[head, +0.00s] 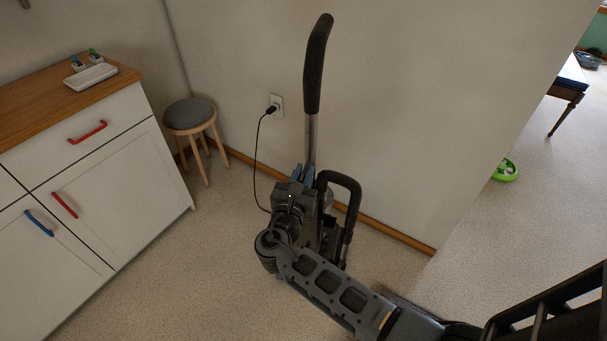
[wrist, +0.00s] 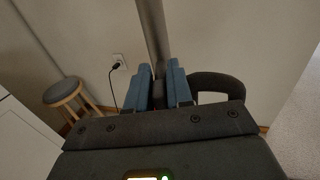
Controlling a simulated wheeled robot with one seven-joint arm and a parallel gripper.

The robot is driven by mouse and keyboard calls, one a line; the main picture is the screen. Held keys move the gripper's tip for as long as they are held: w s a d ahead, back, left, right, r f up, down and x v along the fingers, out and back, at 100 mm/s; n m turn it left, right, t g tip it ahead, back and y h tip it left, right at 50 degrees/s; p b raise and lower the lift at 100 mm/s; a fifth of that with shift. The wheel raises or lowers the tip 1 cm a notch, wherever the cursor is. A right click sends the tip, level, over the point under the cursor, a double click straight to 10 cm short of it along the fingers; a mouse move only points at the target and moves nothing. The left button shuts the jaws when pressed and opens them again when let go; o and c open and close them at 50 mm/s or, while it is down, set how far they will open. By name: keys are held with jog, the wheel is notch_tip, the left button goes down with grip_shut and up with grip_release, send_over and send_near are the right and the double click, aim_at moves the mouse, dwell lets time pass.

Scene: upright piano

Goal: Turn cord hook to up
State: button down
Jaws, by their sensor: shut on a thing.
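An upright cleaner with a long black grip (head: 318,65) on a metal pole (head: 311,140) stands by the wall. The pole also shows in the wrist view (wrist: 153,35), rising just beyond my fingers. My gripper (head: 301,174) is at the pole's lower part. In the wrist view its two blue fingers (wrist: 160,88) stand close together, shut on a small part with a dark red bit between them. This appears to be the cord hook, mostly hidden by the fingers. Whether the hook points up or down cannot be told.
A black loop handle (head: 345,185) is close to the right of my gripper. A black cord hangs from the wall outlet (head: 277,105) on the left. A round stool (head: 191,114) and a white cabinet (head: 105,190) stand further left. Floor between is clear.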

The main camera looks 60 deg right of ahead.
jog(key=shift+m, duration=0.3)
jog(key=m+b, duration=0.1)
jog(key=m, duration=0.1)
jog(key=m+b, duration=0.2)
jog(key=shift+s+f, duration=0.15)
jog(key=shift+f, duration=0.05)
jog(key=m+b, duration=0.1)
jog(key=m, duration=0.1)
jog(key=m+b, duration=0.2)
jog(key=shift+s+d+f+m, duration=0.1)
jog(key=shift+s+f+m, duration=0.1)
jog(key=shift+m, duration=0.2)
jog(key=m+b, duration=0.7)
jog(key=b, duration=0.1)
jog(key=f+m+b, duration=0.1)
jog(key=m+b, duration=0.7)
jog(key=b, duration=0.1)
jog(key=m+b, duration=0.7)
jog(key=b, duration=0.1)
jog(key=shift+w+f+m, duration=0.2)
jog(key=shift+f+m, duration=0.1)
jog(key=shift+f, duration=0.1)
jog(key=m+b, duration=0.3)
jog(key=b, duration=0.1)
jog(key=shift+w+r+m+b, duration=0.15)
jog(key=shift+r+m+b, duration=0.05)
jog(key=shift+m+b, duration=0.2)
